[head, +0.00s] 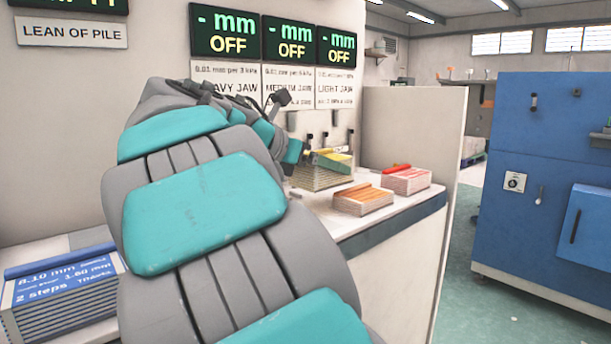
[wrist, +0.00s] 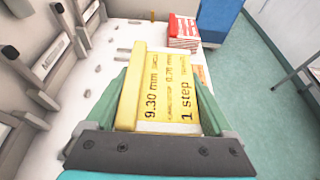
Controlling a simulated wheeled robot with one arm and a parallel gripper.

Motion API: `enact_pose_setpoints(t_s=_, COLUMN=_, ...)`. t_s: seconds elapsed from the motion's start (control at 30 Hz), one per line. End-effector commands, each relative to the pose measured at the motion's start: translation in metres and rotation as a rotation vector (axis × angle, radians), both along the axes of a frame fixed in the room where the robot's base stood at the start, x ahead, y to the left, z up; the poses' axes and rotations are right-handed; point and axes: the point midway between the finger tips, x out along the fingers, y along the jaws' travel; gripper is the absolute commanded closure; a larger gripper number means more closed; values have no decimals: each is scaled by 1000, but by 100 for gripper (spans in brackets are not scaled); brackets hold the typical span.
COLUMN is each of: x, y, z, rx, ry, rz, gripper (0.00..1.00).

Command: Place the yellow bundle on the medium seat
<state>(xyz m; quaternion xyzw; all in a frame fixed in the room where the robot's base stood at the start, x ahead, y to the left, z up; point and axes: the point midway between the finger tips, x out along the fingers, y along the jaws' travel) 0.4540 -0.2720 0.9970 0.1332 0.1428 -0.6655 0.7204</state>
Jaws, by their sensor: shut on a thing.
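The yellow bundle (head: 322,177) is a stack of sheets with a yellow printed top, at the back of the white bench in the head view. In the wrist view the yellow bundle (wrist: 168,85) reads 9.30 mm and 1 step. My gripper (wrist: 165,95) is shut on it, with a teal finger along each side. In the head view my gripper (head: 308,156) is partly hidden by my own arm. I cannot tell whether the bundle touches the bench. The medium jaw sign (head: 289,87) hangs on the wall; the medium seat cannot be clearly made out.
An orange bundle (head: 363,199) and a red bundle (head: 406,179) sit right on the bench; the red bundle also shows ahead in the wrist view (wrist: 184,31). A blue bundle (head: 62,285) lies at left. Wall jaws (wrist: 62,48) stand left of my gripper. A blue cabinet (head: 540,190) stands right.

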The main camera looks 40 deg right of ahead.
Motion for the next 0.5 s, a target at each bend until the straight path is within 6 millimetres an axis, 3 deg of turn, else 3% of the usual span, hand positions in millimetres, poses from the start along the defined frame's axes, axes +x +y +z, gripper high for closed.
enact_pose_setpoints(t_s=0.3, x=52, y=-35, z=-7, rx=1, ry=5, rz=0, gripper=89)
enact_pose_setpoints(t_s=0.5, x=76, y=-52, z=-9, rx=0, ry=2, rz=0, gripper=89)
